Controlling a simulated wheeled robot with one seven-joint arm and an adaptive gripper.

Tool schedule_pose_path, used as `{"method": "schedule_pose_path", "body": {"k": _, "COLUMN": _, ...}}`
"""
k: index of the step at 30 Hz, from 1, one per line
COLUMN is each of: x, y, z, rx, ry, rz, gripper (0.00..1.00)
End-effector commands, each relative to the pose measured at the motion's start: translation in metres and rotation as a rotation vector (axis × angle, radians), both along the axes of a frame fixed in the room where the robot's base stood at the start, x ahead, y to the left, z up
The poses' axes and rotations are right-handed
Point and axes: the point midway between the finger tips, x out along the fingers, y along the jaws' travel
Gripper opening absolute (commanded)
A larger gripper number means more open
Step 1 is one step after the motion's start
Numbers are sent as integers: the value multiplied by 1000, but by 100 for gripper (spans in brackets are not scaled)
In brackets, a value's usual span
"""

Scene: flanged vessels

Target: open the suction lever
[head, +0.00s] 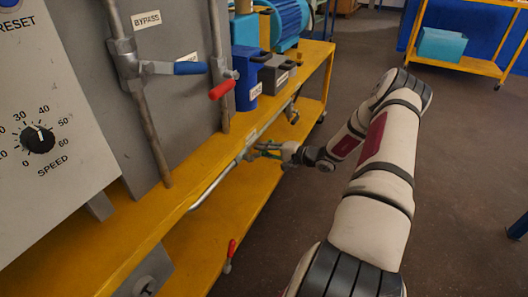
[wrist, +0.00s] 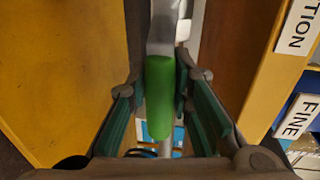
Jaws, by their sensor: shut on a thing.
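The suction lever has a green handle (wrist: 160,97) on a grey metal stem (wrist: 163,30), which runs to the top of the wrist view. A partly cut-off label ending in "TION" (wrist: 300,22) is on the yellow frame beside it. My gripper (wrist: 162,80) is shut on the green handle, with one finger at each side. In the head view my gripper (head: 268,150) is at the valve on the pipe (head: 215,182) along the yellow bench edge. There the fingers hide most of the handle.
A blue-handled bypass lever (head: 190,68) and a red-handled lever (head: 222,90) are on upright pipes at left. Another red handle (head: 232,247) is low down. A blue container (head: 245,82) and a grey box (head: 277,74) stand on the yellow bench (head: 318,62). Open floor lies right.

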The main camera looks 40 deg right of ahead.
Motion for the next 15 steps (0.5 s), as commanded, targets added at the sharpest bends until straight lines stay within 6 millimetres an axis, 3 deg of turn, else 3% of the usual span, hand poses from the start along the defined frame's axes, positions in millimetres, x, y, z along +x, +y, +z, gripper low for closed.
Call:
{"method": "schedule_pose_path", "body": {"k": 11, "x": 0, "y": -1, "z": 1, "rx": -7, "ry": -2, "rz": -1, "gripper": 0}}
{"method": "schedule_pose_path", "body": {"k": 12, "x": 0, "y": -1, "z": 1, "rx": -7, "ry": -2, "rz": 0, "gripper": 24}}
{"method": "schedule_pose_path", "body": {"k": 15, "x": 0, "y": -1, "z": 1, "rx": -7, "ry": -2, "rz": 0, "gripper": 41}}
